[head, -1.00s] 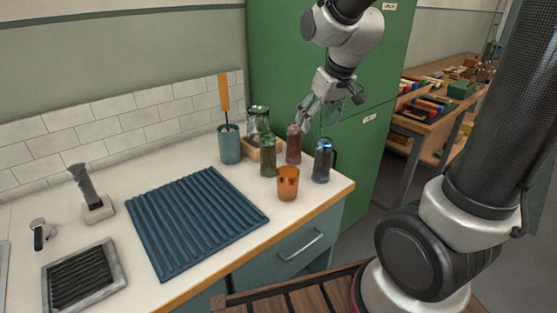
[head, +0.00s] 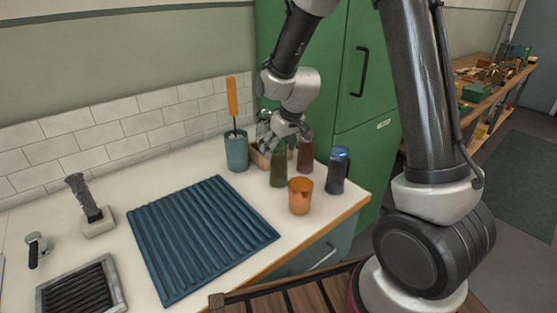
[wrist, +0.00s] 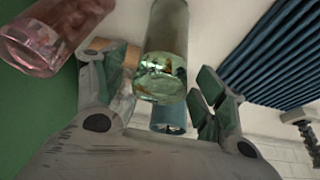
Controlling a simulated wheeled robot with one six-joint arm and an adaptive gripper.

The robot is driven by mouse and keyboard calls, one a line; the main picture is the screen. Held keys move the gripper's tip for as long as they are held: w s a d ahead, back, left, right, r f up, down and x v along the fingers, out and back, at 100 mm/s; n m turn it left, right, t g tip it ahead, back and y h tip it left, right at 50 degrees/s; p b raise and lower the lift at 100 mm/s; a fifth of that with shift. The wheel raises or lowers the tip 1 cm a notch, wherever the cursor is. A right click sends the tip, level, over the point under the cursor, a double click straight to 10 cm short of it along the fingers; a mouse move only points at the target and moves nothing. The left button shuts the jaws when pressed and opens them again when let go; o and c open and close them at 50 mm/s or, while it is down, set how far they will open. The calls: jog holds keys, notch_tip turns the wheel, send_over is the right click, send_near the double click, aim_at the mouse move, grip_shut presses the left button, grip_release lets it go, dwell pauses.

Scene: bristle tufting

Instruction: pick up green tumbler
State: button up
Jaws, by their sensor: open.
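The green tumbler (head: 278,168) stands upright on the counter behind the orange cup, its top partly hidden by my gripper. My gripper (head: 278,146) is at the tumbler's upper part in the head view. In the wrist view the green tumbler (wrist: 165,50) shows in the gap between the spread fingers of my gripper (wrist: 154,72). The fingers are open, one on each side, and do not appear closed on it. Contact cannot be told.
A red tumbler (head: 305,156) stands close on the right and shows in the wrist view (wrist: 48,38).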

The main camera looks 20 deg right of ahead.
jog(key=c, duration=1.4)
